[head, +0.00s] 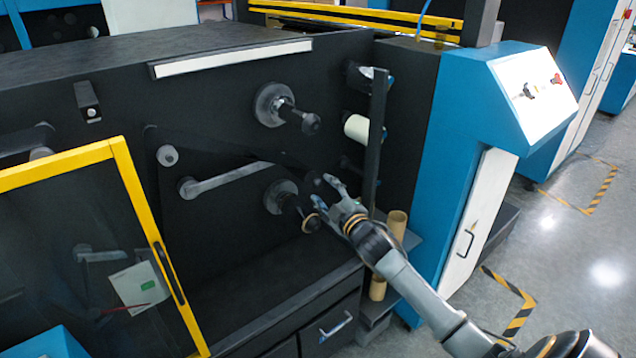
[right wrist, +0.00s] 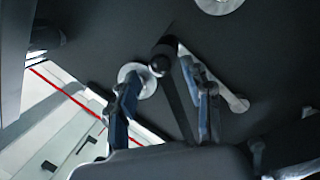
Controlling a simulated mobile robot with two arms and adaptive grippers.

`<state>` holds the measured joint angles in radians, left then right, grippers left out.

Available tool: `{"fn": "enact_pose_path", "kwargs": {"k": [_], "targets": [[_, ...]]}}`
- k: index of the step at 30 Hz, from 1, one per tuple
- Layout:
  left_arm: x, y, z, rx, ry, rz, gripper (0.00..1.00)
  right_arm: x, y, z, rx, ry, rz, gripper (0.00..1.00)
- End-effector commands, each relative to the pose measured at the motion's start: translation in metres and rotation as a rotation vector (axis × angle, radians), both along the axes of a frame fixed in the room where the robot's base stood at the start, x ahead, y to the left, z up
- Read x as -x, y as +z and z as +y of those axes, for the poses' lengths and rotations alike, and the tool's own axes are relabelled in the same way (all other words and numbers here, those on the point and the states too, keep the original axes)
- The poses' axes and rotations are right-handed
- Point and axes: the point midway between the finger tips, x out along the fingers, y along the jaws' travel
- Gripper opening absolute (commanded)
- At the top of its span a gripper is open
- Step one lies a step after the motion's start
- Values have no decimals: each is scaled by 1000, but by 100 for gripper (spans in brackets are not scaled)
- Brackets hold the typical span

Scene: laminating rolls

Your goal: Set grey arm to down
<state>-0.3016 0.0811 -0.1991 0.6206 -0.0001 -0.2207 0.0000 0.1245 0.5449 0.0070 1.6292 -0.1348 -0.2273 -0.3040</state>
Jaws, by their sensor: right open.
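The grey arm (head: 228,177) is a slim bar on the dark machine face. In the head view it slopes gently up to the right from its rounded left end, and its right end is near the lower black spindle (head: 290,205). A grey bar (right wrist: 228,92), probably this arm, shows partly behind a finger in the right wrist view. My right gripper (head: 324,192) is open with its fingers beside the lower spindle. In the right wrist view the spindle's dark knob appears between the open fingertips (right wrist: 160,72); contact cannot be told. My left gripper is not in view.
An upper spindle (head: 288,110) sticks out above. A dark upright plate (head: 376,138) and a cream roll (head: 357,128) stand to the right. A yellow-framed door (head: 130,190) is at the left.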

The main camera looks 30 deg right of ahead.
Motion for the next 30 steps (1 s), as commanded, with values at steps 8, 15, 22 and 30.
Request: {"fn": "enact_pose_path", "kwargs": {"k": [8, 15, 22, 30], "targets": [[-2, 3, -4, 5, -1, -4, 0, -35, 0, -4, 0, -1, 1, 50], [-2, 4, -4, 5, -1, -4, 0, -42, -1, -5, 0, 1, 1, 50], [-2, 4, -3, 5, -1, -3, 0, -42, -1, -5, 0, 1, 1, 42], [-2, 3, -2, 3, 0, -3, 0, -42, 0, -5, 0, 0, 0, 0]]}}
